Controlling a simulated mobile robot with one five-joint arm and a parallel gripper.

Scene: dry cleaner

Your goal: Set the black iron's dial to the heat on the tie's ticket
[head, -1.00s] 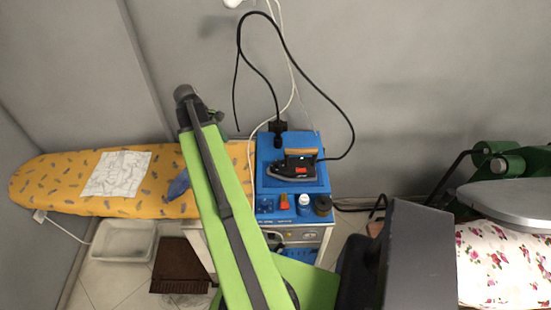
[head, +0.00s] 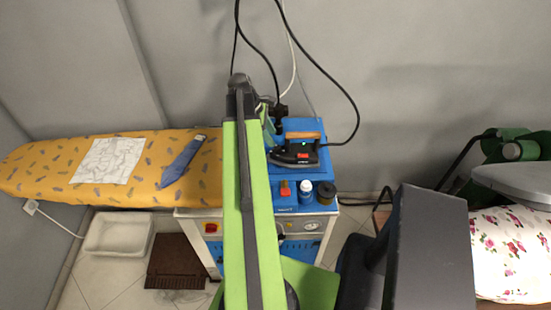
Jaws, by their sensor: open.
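The black iron (head: 294,155) rests on top of the blue station (head: 318,183), right of my arm. It has a wooden handle, a red label and a small green light. Its dial cannot be made out. The blue tie (head: 182,162) lies slanted on the yellow ironing board (head: 110,195). A tiny pale patch shows at its upper end; I cannot tell whether it is the ticket, and no marking is readable. My green arm stands just left of the iron. My gripper is hidden behind the arm, near the station's left side.
A white patterned cloth (head: 108,160) lies left of the tie. A red-capped item (head: 285,189), a white-and-blue bottle (head: 305,190) and a dark jar (head: 326,192) stand at the station's front. Black cables rise behind. A floral board (head: 512,255) stands at right.

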